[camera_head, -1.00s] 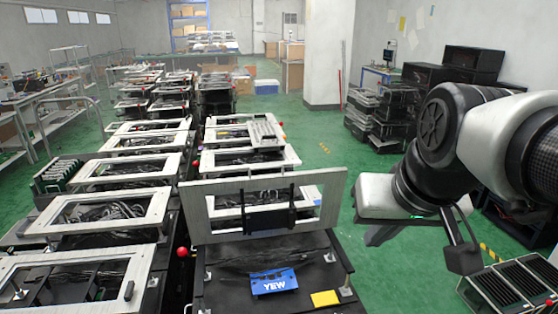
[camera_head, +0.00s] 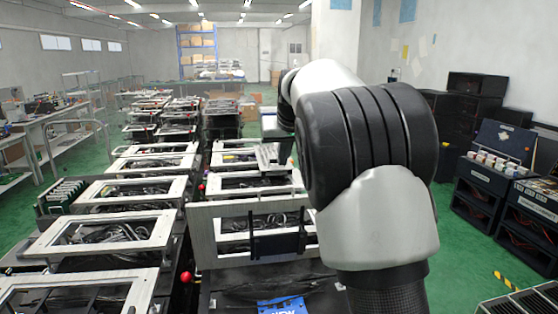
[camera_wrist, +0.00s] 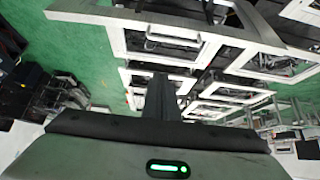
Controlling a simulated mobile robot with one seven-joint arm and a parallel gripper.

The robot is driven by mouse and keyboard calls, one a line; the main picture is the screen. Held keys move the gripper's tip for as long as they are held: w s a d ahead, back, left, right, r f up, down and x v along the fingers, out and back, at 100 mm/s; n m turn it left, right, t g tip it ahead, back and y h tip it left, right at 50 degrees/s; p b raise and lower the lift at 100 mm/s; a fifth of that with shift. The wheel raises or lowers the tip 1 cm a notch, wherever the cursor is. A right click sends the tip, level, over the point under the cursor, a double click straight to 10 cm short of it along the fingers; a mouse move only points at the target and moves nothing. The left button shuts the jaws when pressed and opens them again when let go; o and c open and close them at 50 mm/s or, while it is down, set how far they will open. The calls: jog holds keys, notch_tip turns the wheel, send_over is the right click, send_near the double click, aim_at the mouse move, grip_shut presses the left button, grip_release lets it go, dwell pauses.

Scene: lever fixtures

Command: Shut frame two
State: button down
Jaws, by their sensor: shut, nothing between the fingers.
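A light metal frame (camera_head: 195,240) stands raised, facing me, over a dark fixture in the head view. A black bracket crosses its opening. No number is legible, so I cannot tell which frame is frame two. A blue plate (camera_head: 280,305), cut by the bottom edge, lies in front of the raised frame. My gripper shows in the wrist view as dark shut fingers (camera_wrist: 161,98), with nothing between them. Several pale frames with openings lie beyond the fingers there, apart from them as far as I can tell. In the head view my arm hides the raised frame's right side.
Rows of lowered frames (camera_head: 100,233) run along the left and away from me. A red ball knob (camera_head: 186,277) sits between the rows. Dark cabinets (camera_head: 485,190) stand at the right. Green floor (camera_head: 465,262) is free between them and my arm.

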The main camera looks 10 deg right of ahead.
jog(key=f, duration=0.2)
jog(key=w+f, duration=0.1)
jog(key=f, duration=0.3)
jog(key=shift+w+f, duration=0.25)
jog(key=shift+s+f, duration=0.2)
jog(key=shift+s, duration=0.35)
jog(key=shift+f, duration=0.1)
